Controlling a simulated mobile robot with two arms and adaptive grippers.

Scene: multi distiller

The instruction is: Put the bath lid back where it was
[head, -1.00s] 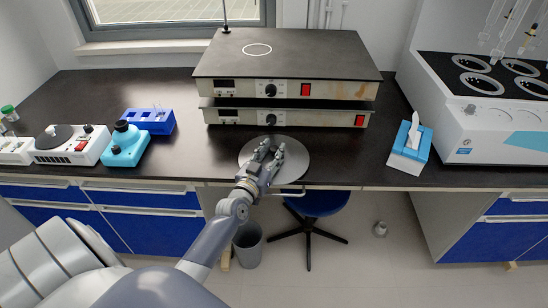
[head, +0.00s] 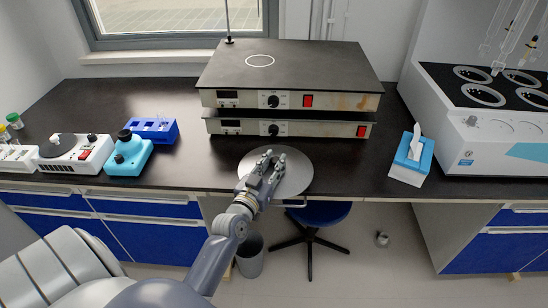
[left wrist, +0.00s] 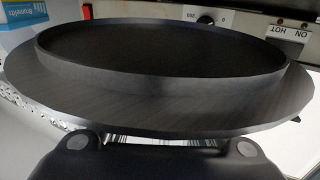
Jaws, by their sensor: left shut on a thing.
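The bath lid (head: 296,174) is a round, flat grey disc at the front edge of the bench in the head view. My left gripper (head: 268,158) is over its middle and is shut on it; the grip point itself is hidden. In the left wrist view the lid (left wrist: 160,118) fills the picture as a wide dark disc with a raised ring, and part of the dark gripper body (left wrist: 150,160) shows below it. The white water bath (head: 455,120) stands at the right, with several round openings in its dark top. My right gripper is not in view.
Two stacked hot plates (head: 290,75) stand just behind the lid. A tissue box (head: 412,158) is between them and the bath. A stool (head: 318,214) is below.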

